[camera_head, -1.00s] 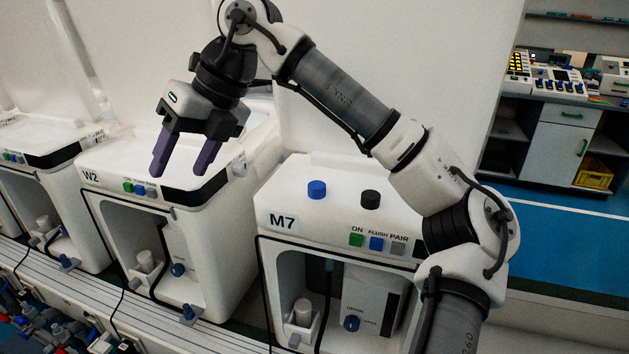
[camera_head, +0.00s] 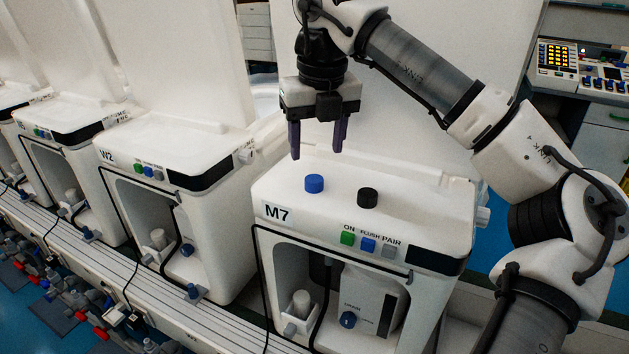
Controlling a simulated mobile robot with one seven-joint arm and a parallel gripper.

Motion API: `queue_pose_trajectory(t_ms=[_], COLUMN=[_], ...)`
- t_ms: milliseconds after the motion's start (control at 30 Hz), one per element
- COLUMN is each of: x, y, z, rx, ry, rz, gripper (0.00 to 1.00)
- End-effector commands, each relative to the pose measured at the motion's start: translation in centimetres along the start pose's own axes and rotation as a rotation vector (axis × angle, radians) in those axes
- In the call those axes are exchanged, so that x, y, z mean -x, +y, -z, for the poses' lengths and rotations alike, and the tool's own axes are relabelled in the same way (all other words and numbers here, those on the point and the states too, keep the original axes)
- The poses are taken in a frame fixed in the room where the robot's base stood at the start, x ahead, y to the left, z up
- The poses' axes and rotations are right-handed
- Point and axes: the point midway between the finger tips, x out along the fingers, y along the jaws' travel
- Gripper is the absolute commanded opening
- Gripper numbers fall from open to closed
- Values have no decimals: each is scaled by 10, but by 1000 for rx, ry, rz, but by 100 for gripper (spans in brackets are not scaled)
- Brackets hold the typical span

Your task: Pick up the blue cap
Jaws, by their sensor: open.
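I cannot tell whether the gripper is directly over the cap in depth.
A black cap (camera_head: 367,197) stands close to the right of the blue one. Green, blue and grey buttons (camera_head: 368,244) are on M7's front edge. The unit marked W2 (camera_head: 150,155) stands to the left. A tall white panel (camera_head: 440,130) rises behind M7.

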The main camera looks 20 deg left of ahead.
Motion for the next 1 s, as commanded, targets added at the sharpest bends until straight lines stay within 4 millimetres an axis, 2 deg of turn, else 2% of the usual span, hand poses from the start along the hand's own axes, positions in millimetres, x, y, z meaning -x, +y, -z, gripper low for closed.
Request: queue_pose_trajectory(t_ms=[100, 267, 600, 867, 1000], x=[-14, -23, -67, -72, -72], y=[0, 0, 1, 1, 1], z=[0, 0, -3, -3, -3], rx=[0, 0, 1, 0, 0], ry=[1, 1, 0, -1, -1], rz=[-1, -2, -3, -1, -2], gripper=[56, 56, 56, 56, 40])
